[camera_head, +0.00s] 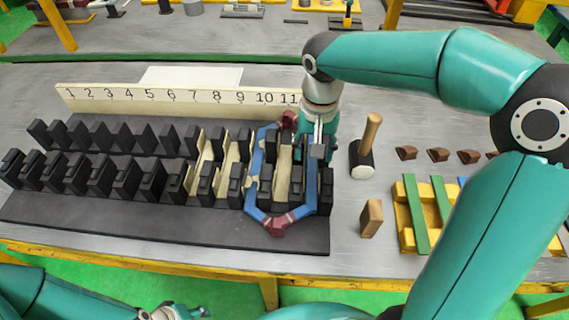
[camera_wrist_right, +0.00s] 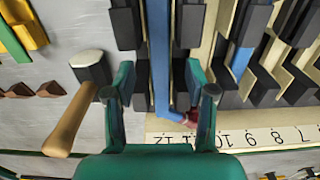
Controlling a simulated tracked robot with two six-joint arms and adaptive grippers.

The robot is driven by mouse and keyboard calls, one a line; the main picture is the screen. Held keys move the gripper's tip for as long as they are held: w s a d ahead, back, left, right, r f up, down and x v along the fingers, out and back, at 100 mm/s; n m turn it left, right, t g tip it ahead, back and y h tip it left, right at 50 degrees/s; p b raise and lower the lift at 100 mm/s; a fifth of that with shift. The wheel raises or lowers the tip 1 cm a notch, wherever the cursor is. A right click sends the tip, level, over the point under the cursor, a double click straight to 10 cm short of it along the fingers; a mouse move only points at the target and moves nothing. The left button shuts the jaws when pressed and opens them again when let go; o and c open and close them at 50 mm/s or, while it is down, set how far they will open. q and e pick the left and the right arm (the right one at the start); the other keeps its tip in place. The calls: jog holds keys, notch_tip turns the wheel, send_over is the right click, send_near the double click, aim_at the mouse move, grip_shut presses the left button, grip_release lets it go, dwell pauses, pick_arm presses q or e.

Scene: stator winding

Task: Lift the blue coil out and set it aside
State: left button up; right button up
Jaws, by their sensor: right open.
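The blue coil (camera_head: 256,170) is a six-sided loop with dark red end pieces. It sits in the black toothed stator block (camera_head: 150,222) near numbers 10 and 11. My right gripper (camera_head: 318,142) is above the coil's right side and hides part of it. In the right wrist view, the open fingers of my right gripper (camera_wrist_right: 160,80) lie either side of one straight blue coil leg (camera_wrist_right: 158,50), with no visible grip on it. My left gripper (camera_head: 176,312) is low at the bottom left, away from the block; its jaw state is unclear.
A numbered board (camera_head: 180,97) stands behind the block. To the right are a mallet (camera_head: 364,150), a small wooden block (camera_head: 371,218), several brown wedges (camera_head: 438,155) and a yellow rack with green strips (camera_head: 415,215). Bare grey table (camera_head: 345,235) shows right of the block.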

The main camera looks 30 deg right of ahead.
aim_at(312, 168)
jog(key=shift+s+f, duration=0.1)
jog(key=shift+f, duration=2.7)
grip_shut()
